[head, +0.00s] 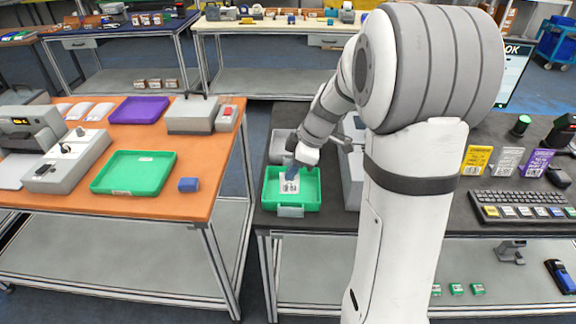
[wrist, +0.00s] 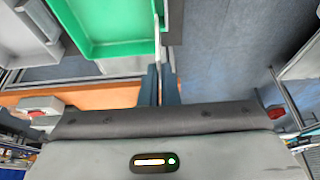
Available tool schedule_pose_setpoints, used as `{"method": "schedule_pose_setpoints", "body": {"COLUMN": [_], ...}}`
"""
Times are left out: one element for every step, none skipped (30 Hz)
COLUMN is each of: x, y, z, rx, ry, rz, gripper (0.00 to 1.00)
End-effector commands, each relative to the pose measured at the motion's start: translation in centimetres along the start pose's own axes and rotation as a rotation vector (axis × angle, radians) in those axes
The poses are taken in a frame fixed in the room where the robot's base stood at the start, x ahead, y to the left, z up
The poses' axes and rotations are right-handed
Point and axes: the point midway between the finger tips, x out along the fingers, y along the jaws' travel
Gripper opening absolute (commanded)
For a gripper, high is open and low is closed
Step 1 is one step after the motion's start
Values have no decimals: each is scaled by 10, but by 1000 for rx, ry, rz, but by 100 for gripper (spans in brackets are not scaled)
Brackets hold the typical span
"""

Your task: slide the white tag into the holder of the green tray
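The green tray (head: 314,203) stands on the dark table, left of my arm. Its grey holder (head: 291,211) is on the near wall; the wrist view shows the tray (wrist: 112,48) at the upper left, with the holder (wrist: 122,66) along its edge. My gripper (head: 291,176) has dark blue fingers and is shut on the white tag (head: 289,187), which has a dark printed code. In the head view the tag appears over the tray, apart from the holder. In the wrist view the tag (wrist: 157,38) is a thin, edge-on white strip ahead of the fingertips (wrist: 160,70).
Grey bins (head: 281,144) stand behind the tray and a grey box (head: 352,178) to its right. The orange table (head: 150,198) at left holds another green tray (head: 133,172) and a blue block (head: 188,185). A gap of floor separates the tables.

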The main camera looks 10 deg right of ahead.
Motion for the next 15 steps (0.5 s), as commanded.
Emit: {"method": "schedule_pose_setpoints", "body": {"x": [5, 7, 9, 11, 13, 15, 17, 19, 22, 24, 26, 29, 31, 32, 34], "y": [0, 0, 0, 0, 0, 0, 0, 1, 1, 1, 1, 1, 1, 1, 1], "z": [3, 4, 5, 6, 7, 8, 10, 10, 12, 12, 13, 15, 16, 16, 17], "rx": [2, 3, 3, 4, 4, 5, 5, 6, 6, 7, 7, 6, 6, 6, 6], "ry": [0, 0, 0, 0, 1, 1, 1, 1, 1, 1, 0, 1, 1, 1, 1], "rz": [0, 0, 0, 0, 0, 0, 0, 1, 1, 2, 2, 3, 3, 3, 3], "gripper": [0, 0, 0, 0, 0, 0, 0, 0, 0, 0, 0, 0, 0, 0, 0]}}
